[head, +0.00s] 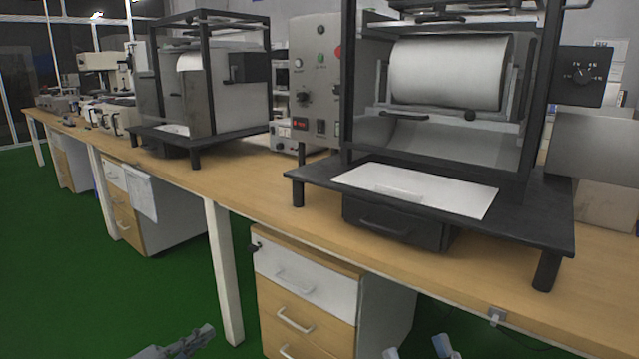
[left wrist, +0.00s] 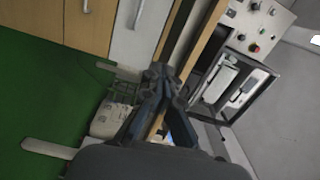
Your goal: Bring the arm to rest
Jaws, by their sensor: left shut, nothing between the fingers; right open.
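My right gripper (head: 418,350) shows only as two separate fingertips at the bottom edge, right of the drawer cabinet. It is open and no object shows between the tips. The rest of it is cut off by the frame.
A long wooden bench (head: 237,185) runs across the view. A black-framed roller machine (head: 540,222) stands on it at right, a similar machine (head: 232,145) further left. A drawer cabinet (head: 306,277) and a white bench leg (head: 222,270) are close below. The green floor (head: 60,260) at left is clear.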

